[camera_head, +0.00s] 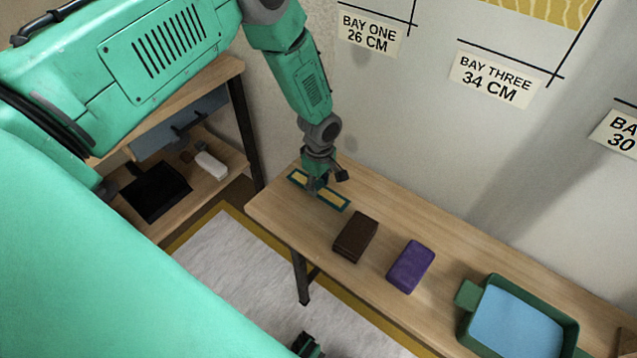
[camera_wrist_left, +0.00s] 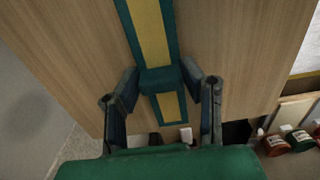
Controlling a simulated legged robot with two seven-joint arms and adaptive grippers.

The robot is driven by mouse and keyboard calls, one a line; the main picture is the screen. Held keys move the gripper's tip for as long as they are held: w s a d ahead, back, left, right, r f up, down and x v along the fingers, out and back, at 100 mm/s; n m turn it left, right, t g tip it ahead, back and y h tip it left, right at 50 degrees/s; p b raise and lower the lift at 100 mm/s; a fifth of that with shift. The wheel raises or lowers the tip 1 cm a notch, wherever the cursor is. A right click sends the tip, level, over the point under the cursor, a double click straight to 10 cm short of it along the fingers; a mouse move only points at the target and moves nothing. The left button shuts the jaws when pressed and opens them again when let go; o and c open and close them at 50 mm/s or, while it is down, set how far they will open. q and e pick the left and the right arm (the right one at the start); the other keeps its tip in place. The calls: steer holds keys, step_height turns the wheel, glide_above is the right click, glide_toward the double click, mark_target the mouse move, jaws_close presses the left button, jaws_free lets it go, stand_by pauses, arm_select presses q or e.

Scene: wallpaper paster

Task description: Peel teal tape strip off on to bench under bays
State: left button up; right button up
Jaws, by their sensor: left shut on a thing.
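The teal tape strip (camera_head: 334,199) has a teal border and a yellow middle. It is at the left end of the wooden bench, under the bay one label; I cannot tell whether it lies flat or just above the wood. My left gripper (camera_head: 318,188) points down over its middle and covers part of it. In the left wrist view, the strip (camera_wrist_left: 152,30) runs between the fingers of my left gripper (camera_wrist_left: 162,80), which are shut on a teal raised part of it. A dark green and black part (camera_head: 307,345) at the bottom edge may be my right gripper, mostly cut off.
The bench (camera_head: 300,232) also holds a dark brown block (camera_head: 355,237), a purple block (camera_head: 411,266) and a green tray (camera_head: 468,293) with blue inside. The wall with bay labels (camera_head: 495,78) rises behind. A wooden side unit (camera_head: 215,185) stands at the left.

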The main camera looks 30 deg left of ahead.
arm_select(q)
steer(key=shift+f, duration=0.35)
steer(key=o, duration=1.2)
steer(key=shift+a, duration=0.1)
step_height(320, 180, up, 12)
steer(key=shift+w+f, duration=0.1)
